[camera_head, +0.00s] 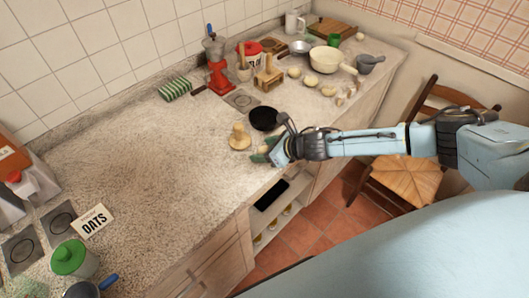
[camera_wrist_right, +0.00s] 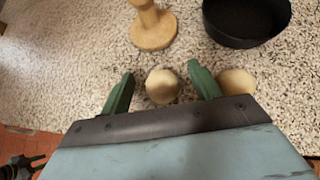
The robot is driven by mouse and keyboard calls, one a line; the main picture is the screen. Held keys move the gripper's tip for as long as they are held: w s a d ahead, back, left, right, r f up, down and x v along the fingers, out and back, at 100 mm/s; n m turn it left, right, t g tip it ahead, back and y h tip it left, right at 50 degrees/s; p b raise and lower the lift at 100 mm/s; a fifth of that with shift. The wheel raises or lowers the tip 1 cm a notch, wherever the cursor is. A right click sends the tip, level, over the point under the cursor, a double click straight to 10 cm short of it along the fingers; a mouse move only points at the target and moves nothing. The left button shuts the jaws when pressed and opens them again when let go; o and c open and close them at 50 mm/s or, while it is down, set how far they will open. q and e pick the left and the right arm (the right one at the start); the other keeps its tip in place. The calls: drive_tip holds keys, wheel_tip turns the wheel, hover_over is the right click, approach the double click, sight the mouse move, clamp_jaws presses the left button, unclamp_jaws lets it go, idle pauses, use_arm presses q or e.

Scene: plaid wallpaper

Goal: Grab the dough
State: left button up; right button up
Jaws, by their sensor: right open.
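In the right wrist view a round pale dough ball (camera_wrist_right: 162,86) sits on the speckled counter between the two green fingertips of my right gripper (camera_wrist_right: 160,88). The fingers are apart, and I cannot tell whether either touches the dough. A second dough ball (camera_wrist_right: 237,83) lies just outside the right-hand finger. In the head view my right gripper (camera_head: 264,152) is low over the counter's front edge and hides these balls. More dough pieces (camera_head: 311,83) lie farther back on the counter.
A wooden press (camera_head: 240,137) and a black pan (camera_head: 264,118) stand just beyond my right gripper. A cream bowl (camera_head: 324,60) and a mortar (camera_head: 369,64) are at the back. The counter's left middle is clear. A wooden chair (camera_head: 410,170) stands below my right arm.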

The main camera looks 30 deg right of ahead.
drive_tip(key=shift+w, duration=0.1)
drive_tip(key=c, duration=1.1)
drive_tip(key=shift+o, duration=0.2)
